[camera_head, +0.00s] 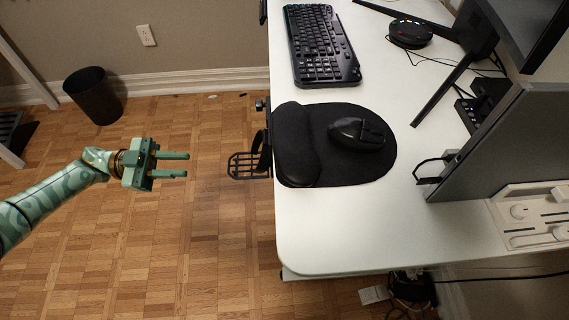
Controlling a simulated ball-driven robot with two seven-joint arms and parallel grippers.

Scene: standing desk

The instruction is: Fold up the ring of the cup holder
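The cup holder (249,165) is black and clamped to the left edge of the desk. Its ring, a dark grid-like part, sticks out to the left over the floor, folded down rather than flat against the desk edge. My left gripper (187,165) is green and comes in from the left. Its two fingers point right toward the ring, with a gap between them, open and empty. The fingertips are apart from the ring, a short way to its left. My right gripper is not in view.
The white desk (330,225) fills the right side, with a black mouse pad (375,165), mouse (358,134) and keyboard (322,45) near its left edge. A black bin (95,95) stands on the floor by the wall. The space around my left gripper is clear.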

